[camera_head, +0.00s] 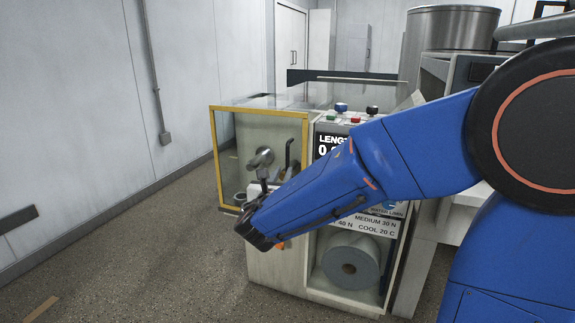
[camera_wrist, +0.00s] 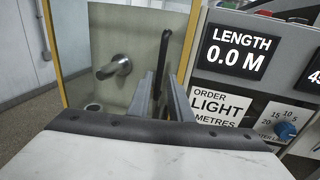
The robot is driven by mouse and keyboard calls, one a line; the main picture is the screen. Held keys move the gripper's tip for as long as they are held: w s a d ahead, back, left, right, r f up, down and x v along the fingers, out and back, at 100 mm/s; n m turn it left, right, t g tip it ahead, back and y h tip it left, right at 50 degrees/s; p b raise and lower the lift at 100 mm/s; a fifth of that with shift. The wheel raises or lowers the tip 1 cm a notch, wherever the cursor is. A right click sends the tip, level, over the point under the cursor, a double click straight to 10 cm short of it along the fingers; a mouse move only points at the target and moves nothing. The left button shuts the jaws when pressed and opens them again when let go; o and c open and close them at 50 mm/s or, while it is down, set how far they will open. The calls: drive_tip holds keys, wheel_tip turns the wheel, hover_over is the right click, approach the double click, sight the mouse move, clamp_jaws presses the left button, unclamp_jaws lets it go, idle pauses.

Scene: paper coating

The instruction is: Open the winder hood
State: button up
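The winder hood (camera_head: 258,111) is a clear box with a yellow frame on the left end of the machine. It looks closed, and the wrist view shows its yellow edge (camera_wrist: 188,42). A dark upright handle (camera_wrist: 163,55) stands near that edge; it also shows in the head view (camera_head: 288,153). My gripper (camera_wrist: 163,98) is at the lower part of this handle, with its two grey fingers close together and the handle's lower end seemingly between or just behind them. I cannot tell whether they grip it. In the head view my arm partly hides the gripper.
A metal spindle (camera_wrist: 113,67) shows behind the clear panel. The control panel with the LENGTH display (camera_wrist: 236,50) and a blue knob (camera_wrist: 286,130) is close on the right. A paper roll (camera_head: 352,261) sits in the lower bay.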

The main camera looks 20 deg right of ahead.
sight(287, 165)
drive_tip(key=x, duration=0.7)
drive_tip(key=shift+w+d, duration=0.2)
drive_tip(key=shift+w, duration=0.15)
clamp_jaws()
